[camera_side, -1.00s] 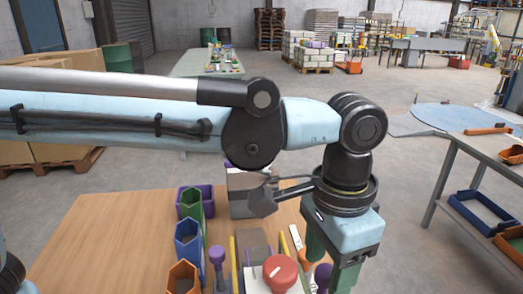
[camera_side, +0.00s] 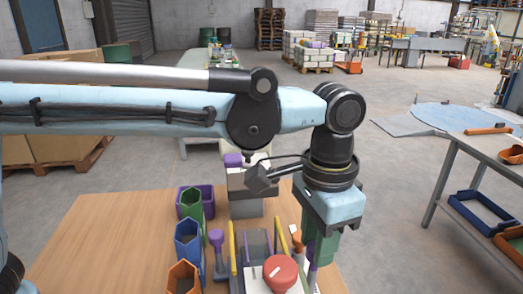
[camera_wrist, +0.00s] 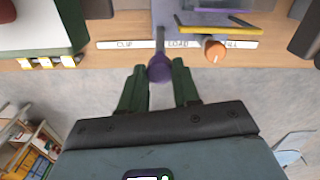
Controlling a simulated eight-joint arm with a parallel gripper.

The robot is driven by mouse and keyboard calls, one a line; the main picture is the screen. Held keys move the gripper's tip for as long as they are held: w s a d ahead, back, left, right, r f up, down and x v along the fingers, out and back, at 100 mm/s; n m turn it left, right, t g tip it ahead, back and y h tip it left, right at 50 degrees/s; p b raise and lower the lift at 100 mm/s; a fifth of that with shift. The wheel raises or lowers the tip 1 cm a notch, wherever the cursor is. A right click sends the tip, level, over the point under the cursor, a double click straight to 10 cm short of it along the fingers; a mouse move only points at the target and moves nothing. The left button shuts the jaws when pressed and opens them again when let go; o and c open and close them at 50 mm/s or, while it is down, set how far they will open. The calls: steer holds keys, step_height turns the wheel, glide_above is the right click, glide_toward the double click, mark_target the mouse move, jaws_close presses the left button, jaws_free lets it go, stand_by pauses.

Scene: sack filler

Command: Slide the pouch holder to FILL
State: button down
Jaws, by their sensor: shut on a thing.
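My gripper (camera_wrist: 160,84) has green fingers, one on each side of a round purple knob (camera_wrist: 160,68), and is shut on it. The knob is on a dark stem that runs up to a grey body with yellow bars (camera_wrist: 205,30), apparently the pouch holder. A white label strip shows CLIP (camera_wrist: 125,44), LOAD (camera_wrist: 178,44) and FILL (camera_wrist: 232,44); the stem crosses it between CLIP and LOAD. In the side view my gripper (camera_side: 316,262) is at the right edge of the fixture, and the purple knob (camera_side: 312,278) shows partly below it.
An orange knob (camera_wrist: 215,50) sits just left of FILL. In the side view a red dial (camera_side: 280,272) is at the front, with blue (camera_side: 189,243) and green (camera_side: 190,208) bins to the left. A grey block (camera_side: 247,190) stands behind. The wooden table's left part (camera_side: 105,240) is clear.

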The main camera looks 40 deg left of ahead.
steer(key=w+a, duration=0.6)
steer(key=shift+w+a, duration=0.35)
steer(key=shift+w, duration=0.05)
steer(key=c, duration=0.8)
jaws_free()
steer(key=shift+s, duration=0.1)
steer(key=shift+r, duration=0.1)
steer(key=shift+r, duration=0.3)
step_height(320, 180, up, 11)
steer(key=shift+r, duration=0.15)
